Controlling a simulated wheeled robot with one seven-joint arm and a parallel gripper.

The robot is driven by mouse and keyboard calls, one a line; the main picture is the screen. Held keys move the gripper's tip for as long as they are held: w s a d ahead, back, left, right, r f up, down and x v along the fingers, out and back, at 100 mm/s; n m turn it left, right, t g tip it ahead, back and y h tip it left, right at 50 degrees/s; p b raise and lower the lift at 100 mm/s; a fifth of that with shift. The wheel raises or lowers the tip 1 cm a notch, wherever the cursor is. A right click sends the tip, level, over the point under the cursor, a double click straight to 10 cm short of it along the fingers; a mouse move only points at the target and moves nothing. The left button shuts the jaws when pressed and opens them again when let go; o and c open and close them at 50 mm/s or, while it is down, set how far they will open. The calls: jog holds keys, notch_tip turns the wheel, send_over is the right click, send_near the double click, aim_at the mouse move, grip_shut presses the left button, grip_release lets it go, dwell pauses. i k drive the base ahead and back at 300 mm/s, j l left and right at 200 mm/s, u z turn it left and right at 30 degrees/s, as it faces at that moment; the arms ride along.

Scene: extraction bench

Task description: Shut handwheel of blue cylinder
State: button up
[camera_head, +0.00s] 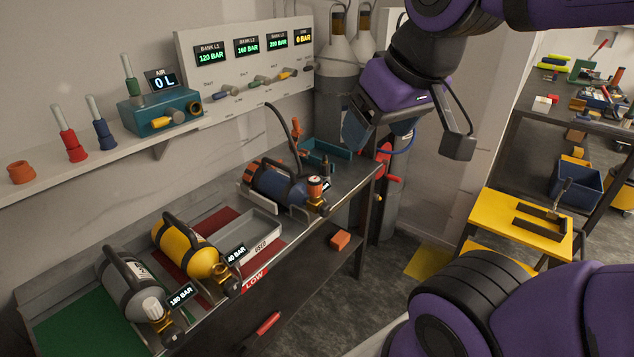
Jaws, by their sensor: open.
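The blue cylinder (283,190) lies on its side in a cradle at the far end of the bench, with an orange shoulder and a dark carry handle. Its valve is at the right end, topped by an orange and white handwheel (315,184). A small display beside the valve is too angled to read. My gripper (408,142) is open and empty, in the air to the right of and above the cylinder in the picture. It does not touch the handwheel.
A yellow cylinder (184,247) and a grey cylinder (130,285) lie nearer on the bench, beside a grey tray (250,234). A dark hose (284,130) rises behind the blue cylinder.

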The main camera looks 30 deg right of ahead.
aim_at(324, 209)
jog(key=i+l+u, duration=0.15)
jog(key=l, duration=1.55)
jog(key=k+j, duration=0.05)
